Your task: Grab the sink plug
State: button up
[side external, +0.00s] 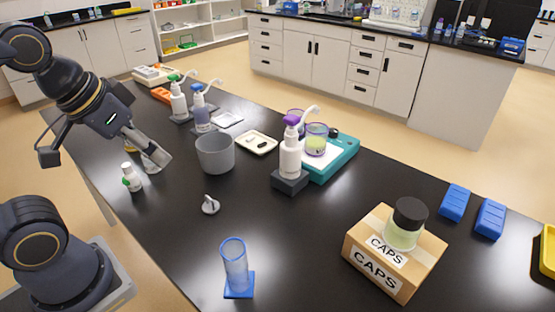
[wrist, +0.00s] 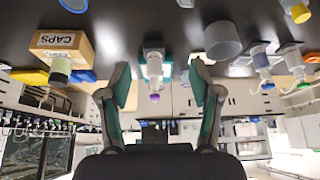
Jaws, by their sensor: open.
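The sink plug (side external: 210,205) is a small light-grey disc with an upright knob on the black bench, in front of the grey beaker. At the top edge of the wrist view, a small pale piece (wrist: 185,3) appears to be the plug, mostly cut off. My gripper (side external: 154,160) is above the bench at the left, to the left of the beaker and up-left of the plug, apart from it. In the wrist view my gripper (wrist: 160,75) has its two fingers spread wide with nothing held between them.
A grey beaker (side external: 215,153) stands behind the plug. A small white bottle (side external: 131,178) is near my gripper. A blue-based cylinder (side external: 236,267) stands in front of the plug, a purple-topped pump bottle (side external: 290,154) to its right. Bench immediately around the plug is clear.

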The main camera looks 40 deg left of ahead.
jog(key=shift+o, duration=1.1)
jog(key=g, duration=0.5)
send_over(208, 199)
notch_tip(208, 199, down, 10)
jog(key=shift+n+g, duration=0.3)
jog(key=shift+n, duration=0.1)
jog(key=f, duration=1.2)
jog(key=shift+w+a+f, duration=0.1)
jog(key=shift+w+a, duration=0.1)
jog(key=shift+w, duration=0.05)
jog(key=f, duration=0.5)
jog(key=shift+s+d+f, duration=0.15)
jog(key=shift+s+f, duration=0.1)
jog(key=shift+f, duration=0.1)
